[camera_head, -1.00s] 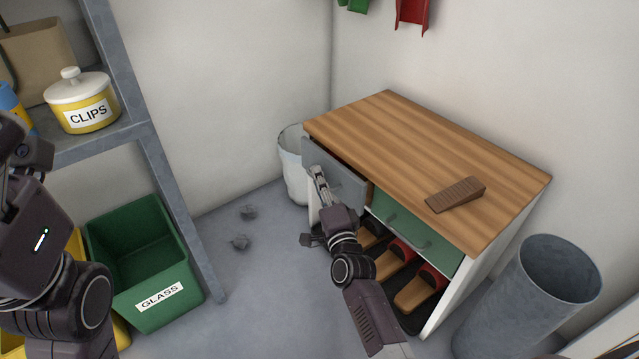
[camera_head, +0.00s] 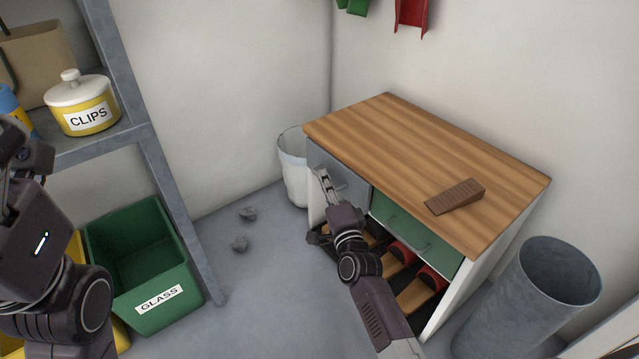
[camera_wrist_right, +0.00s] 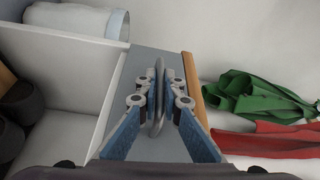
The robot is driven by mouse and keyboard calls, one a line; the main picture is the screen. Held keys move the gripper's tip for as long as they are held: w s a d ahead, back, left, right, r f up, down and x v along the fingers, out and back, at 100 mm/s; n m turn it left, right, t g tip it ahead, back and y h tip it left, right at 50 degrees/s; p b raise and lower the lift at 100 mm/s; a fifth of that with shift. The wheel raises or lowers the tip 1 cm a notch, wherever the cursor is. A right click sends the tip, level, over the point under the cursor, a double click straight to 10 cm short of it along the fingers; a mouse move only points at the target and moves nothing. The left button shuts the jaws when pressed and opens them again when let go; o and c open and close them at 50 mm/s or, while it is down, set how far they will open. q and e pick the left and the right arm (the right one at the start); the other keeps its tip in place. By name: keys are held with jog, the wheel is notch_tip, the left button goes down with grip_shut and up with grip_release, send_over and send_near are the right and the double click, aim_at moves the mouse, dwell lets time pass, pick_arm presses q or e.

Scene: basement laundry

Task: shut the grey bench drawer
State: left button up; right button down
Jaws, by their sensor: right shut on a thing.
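The grey bench drawer (camera_head: 351,180) is at the left end of the wood-topped bench (camera_head: 420,160). Its front sits flush, or nearly so, with the green drawer beside it, and no gap shows above it. My right gripper (camera_head: 322,176) is at the drawer front. In the right wrist view my right gripper (camera_wrist_right: 158,98) is shut on the drawer's metal handle (camera_wrist_right: 159,75), which stands between its fingers. The grey drawer front (camera_wrist_right: 150,62) shows behind the handle there. My left arm shows at the left edge of the head view; its fingertips are not clearly visible.
A green drawer (camera_head: 410,226) is right of the grey one, above a shelf of slippers (camera_head: 418,292). A brown wedge (camera_head: 455,196) lies on the bench top. A white bin (camera_head: 294,165) stands left of the bench, a metal bin (camera_head: 545,290) right.

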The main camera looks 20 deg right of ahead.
jog(key=shift+w+d, duration=0.3)
jog(key=shift+d, duration=0.65)
jog(key=c, duration=2.1)
grip_release()
jog(key=shift+s, duration=0.1)
jog(key=s, duration=1.1)
jog(key=shift+s+a+f, duration=0.2)
jog(key=shift+s+f, duration=0.2)
jog(key=shift+f, duration=0.05)
jog(key=shift+r, duration=0.1)
